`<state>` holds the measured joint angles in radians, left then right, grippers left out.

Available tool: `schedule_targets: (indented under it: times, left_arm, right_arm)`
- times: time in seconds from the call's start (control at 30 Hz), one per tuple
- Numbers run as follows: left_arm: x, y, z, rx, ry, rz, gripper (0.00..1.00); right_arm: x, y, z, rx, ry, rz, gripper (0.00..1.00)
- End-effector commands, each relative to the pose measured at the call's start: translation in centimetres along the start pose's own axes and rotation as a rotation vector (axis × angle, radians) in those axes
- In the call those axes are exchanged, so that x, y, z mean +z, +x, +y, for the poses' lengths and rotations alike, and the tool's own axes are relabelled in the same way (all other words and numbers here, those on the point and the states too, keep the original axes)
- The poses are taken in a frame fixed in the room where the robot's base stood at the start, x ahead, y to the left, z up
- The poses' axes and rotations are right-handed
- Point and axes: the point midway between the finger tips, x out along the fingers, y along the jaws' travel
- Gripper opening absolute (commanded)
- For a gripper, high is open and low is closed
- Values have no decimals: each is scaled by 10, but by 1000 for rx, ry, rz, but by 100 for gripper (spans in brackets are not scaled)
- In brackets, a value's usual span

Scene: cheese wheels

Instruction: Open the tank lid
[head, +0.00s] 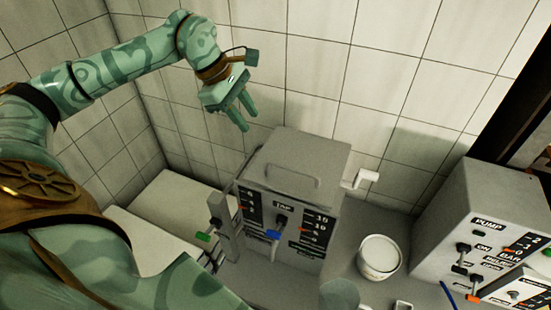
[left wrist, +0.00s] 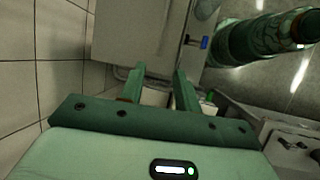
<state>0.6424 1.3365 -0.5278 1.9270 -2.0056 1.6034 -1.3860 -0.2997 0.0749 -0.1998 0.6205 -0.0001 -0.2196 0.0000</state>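The tank (head: 284,218) is a grey box with a front panel of labels, numbers and a small tap with a blue part. Its grey lid (head: 312,148) lies flat on top, shut, with a low loop handle (head: 293,168). My left gripper (head: 247,122) is above and behind the lid's left back corner, fingers pointing down, apart from it. In the left wrist view its two fingers (left wrist: 160,82) are spread with nothing between them. The grey tank top (left wrist: 138,38) shows beyond the fingertips there. My right gripper is in neither view.
A tiled wall (head: 330,65) stands close behind the tank. A white pipe elbow (head: 361,179) sticks out right of the lid. A white tub (head: 379,258) and a grey pump unit (head: 482,220) stand to the right. White blocks (head: 182,200) lie to the left.

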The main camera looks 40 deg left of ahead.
Motion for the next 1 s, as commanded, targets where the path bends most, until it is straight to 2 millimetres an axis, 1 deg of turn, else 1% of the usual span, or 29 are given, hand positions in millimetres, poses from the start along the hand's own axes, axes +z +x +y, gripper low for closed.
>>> schedule_targets:
  times: [0.07, 0.17, 0.5, 0.6, 0.7, 0.8, 1.0]
  left_arm:
    - [-2, 6, 0, -5, -2, 7, 32]
    - [-1, 24, -2, -9, -2, 5, 32]
    - [1, 110, -2, -8, -3, 1, 32]
    - [0, 130, -2, -8, -4, 1, 32]
    - [0, 145, -2, -6, -4, 1, 32]
    - [-1, 155, -2, -5, -3, 3, 32]
    - [-1, 160, -2, -5, -2, 3, 32]
  right_arm:
    - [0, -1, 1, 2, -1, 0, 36]
    - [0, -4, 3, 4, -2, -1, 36]
    - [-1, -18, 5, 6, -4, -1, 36]
    - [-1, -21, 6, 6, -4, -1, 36]
    - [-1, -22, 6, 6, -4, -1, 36]
    - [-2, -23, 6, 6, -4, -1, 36]
    - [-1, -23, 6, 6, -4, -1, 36]
